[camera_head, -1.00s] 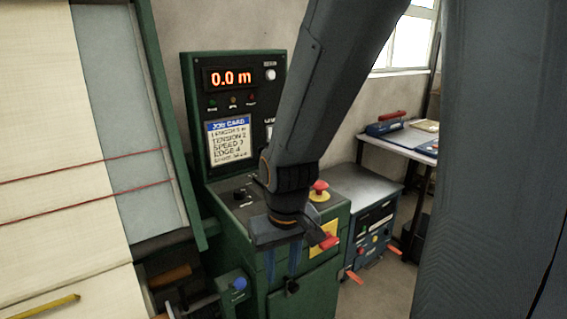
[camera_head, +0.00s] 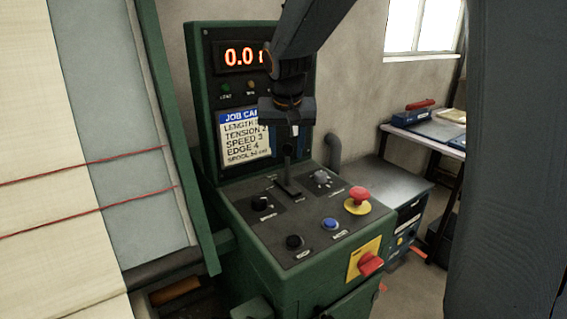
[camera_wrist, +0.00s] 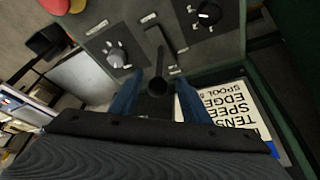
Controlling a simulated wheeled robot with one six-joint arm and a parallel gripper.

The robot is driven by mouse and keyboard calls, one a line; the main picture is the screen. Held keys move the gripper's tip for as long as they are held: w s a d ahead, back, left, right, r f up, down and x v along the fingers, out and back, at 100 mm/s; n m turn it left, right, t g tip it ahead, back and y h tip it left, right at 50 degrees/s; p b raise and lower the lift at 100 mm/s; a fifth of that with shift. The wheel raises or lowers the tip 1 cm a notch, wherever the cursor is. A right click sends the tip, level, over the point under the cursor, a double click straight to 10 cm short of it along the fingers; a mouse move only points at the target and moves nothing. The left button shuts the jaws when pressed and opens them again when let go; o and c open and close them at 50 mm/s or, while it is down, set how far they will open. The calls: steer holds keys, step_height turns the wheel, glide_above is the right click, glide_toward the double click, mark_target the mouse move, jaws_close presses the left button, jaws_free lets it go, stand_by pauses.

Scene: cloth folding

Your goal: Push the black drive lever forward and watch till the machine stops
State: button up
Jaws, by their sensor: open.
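The black drive lever (camera_head: 288,180) stands up from a slot in the sloping top of the green control console (camera_head: 262,235). My gripper (camera_head: 287,140) is open and points down just over the lever's top. In the wrist view the lever (camera_wrist: 156,50) shows between the two blue fingers of my gripper (camera_wrist: 157,88), its round knob near the fingertips. A gap shows on both sides of the knob, and I cannot tell whether a finger touches it. The red-digit display (camera_head: 240,56) is partly covered by my arm; "0.0" can be read.
Black knobs, a blue button (camera_head: 331,224) and a red emergency stop (camera_head: 357,201) sit close to the lever. A red handle (camera_head: 370,263) is on the console front. The job card (camera_head: 240,142) stands behind the lever. A cloth-covered machine (camera_head: 60,120) is at left.

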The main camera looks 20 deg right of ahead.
mark_target(287, 165)
steer(key=p+x, duration=0.1)
steer(key=x, duration=0.6)
steer(key=shift+w+d+f, duration=0.15)
steer(key=shift+w+f, duration=0.05)
steer(key=shift+f, duration=0.05)
steer(key=shift+p, duration=0.3)
jaws_close()
